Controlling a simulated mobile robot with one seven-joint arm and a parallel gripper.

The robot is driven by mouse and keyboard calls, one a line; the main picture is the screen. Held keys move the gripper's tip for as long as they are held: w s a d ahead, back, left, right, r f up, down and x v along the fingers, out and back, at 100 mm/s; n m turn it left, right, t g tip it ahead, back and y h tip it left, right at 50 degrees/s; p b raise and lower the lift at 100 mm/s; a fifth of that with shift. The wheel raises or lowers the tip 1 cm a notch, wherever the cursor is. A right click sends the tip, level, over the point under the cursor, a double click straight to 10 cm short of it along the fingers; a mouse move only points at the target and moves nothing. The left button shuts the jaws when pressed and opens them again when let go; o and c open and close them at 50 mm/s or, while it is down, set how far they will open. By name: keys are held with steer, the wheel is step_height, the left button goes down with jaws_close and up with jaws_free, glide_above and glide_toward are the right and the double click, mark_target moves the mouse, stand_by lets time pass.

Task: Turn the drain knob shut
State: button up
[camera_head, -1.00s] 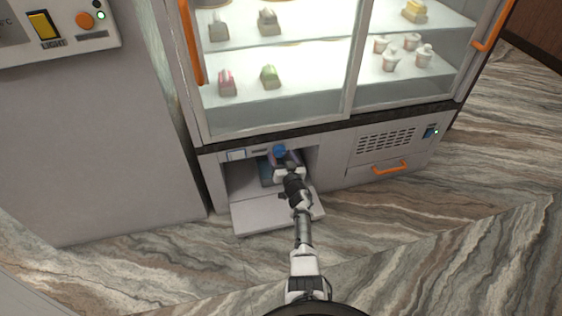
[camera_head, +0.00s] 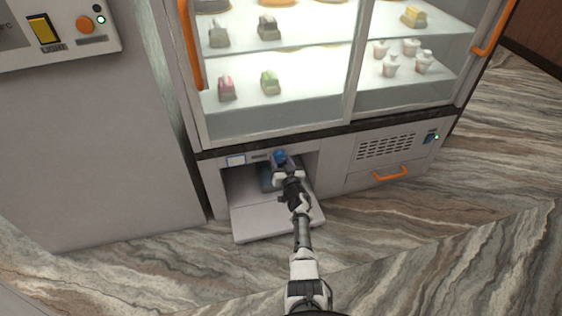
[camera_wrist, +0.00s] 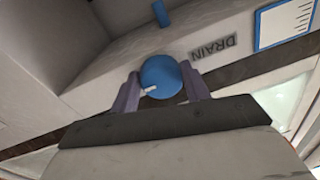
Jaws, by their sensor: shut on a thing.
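The blue drain knob (camera_wrist: 161,77) is round with a small white mark at its lower left in the wrist view. It sits on the pale panel beside the printed word DRAIN, which appears upside down there. My gripper (camera_wrist: 160,88) has one purple finger on each side of the knob and is shut on it. In the head view the blue knob (camera_head: 280,157) shows at the top of the open compartment under the display case, with my gripper (camera_head: 283,167) against it. The fingertips are small and partly hidden there.
The compartment's flap (camera_head: 270,222) is folded down below my arm. A blue stub (camera_wrist: 161,13) sits beyond the knob. A white gauge label (camera_wrist: 286,22) is near DRAIN. The glass case (camera_head: 280,110) stands directly above, and an orange-handled drawer (camera_head: 390,174) is at right.

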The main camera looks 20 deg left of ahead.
steer(key=shift+n, duration=0.3)
steer(key=n, duration=0.4)
steer(key=shift+d+n, duration=0.1)
steer(key=shift+n, duration=0.2)
steer(key=n, duration=0.4)
steer(key=shift+w+b, duration=0.1)
steer(key=shift+b, duration=0.3)
steer(key=n, duration=0.3)
steer(key=shift+r+n+h, duration=0.1)
steer(key=shift+n+h, duration=0.3)
steer(key=shift+n+b, duration=0.7)
steer(key=shift+n, duration=1.4)
steer(key=shift+r, duration=0.1)
steer(key=o, duration=1)
steer(key=shift+d, duration=0.1)
